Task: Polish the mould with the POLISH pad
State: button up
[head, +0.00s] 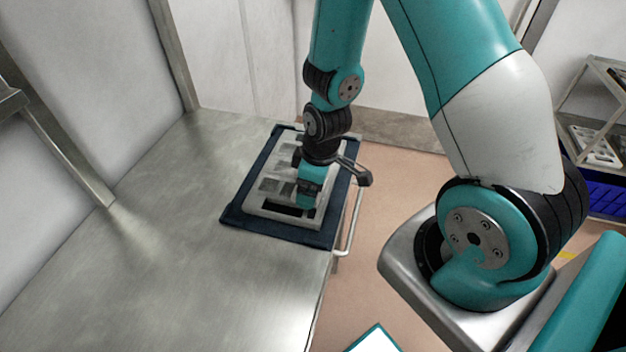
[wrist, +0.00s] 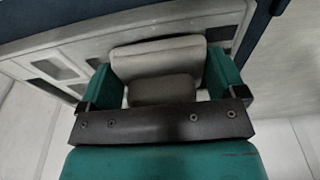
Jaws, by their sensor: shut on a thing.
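The mould (head: 255,208) is a light grey block with several recesses, lying on a dark blue mat (head: 232,216) on the steel table. My gripper (head: 306,198) points down over the mould's right, near part. In the wrist view, my gripper (wrist: 163,72) has its two teal fingers on either side of a grey pad (wrist: 155,58) and is shut on it. The mould's recessed face (wrist: 55,68) shows behind the pad. No label is readable on the pad. I cannot tell whether the pad touches the mould; my gripper hides the pad in the head view.
The steel table (head: 150,240) is bare to the left and in front of the mat. A metal rail (head: 349,230) runs along its right edge. A shelf rack (head: 598,110) with a tray and a blue crate (head: 603,192) stands at the far right. Walls close off the back.

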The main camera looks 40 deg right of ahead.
jog(key=shift+w+d, duration=1.2)
jog(key=shift+d, duration=0.35)
jog(key=shift+w+d, duration=1.2)
jog(key=shift+d, duration=0.35)
jog(key=shift+w+d, duration=1.2)
jog(key=shift+d, duration=0.35)
jog(key=shift+s+a+f, duration=0.1)
jog(key=shift+s+a, duration=0.9)
jog(key=shift+a, duration=0.25)
jog(key=shift+s+a, duration=0.95)
jog(key=shift+a, duration=0.3)
jog(key=shift+s+a+f, duration=0.1)
jog(key=shift+s+a, duration=0.9)
jog(key=shift+a, duration=0.25)
jog(key=shift+s+a+r, duration=0.15)
jog(key=shift+s+a, duration=0.6)
jog(key=shift+a, duration=0.25)
notch_tip(320, 180, up, 8)
jog(key=p, duration=0.6)
jog(key=shift+r+p, duration=0.15)
jog(key=shift+p, duration=0.15)
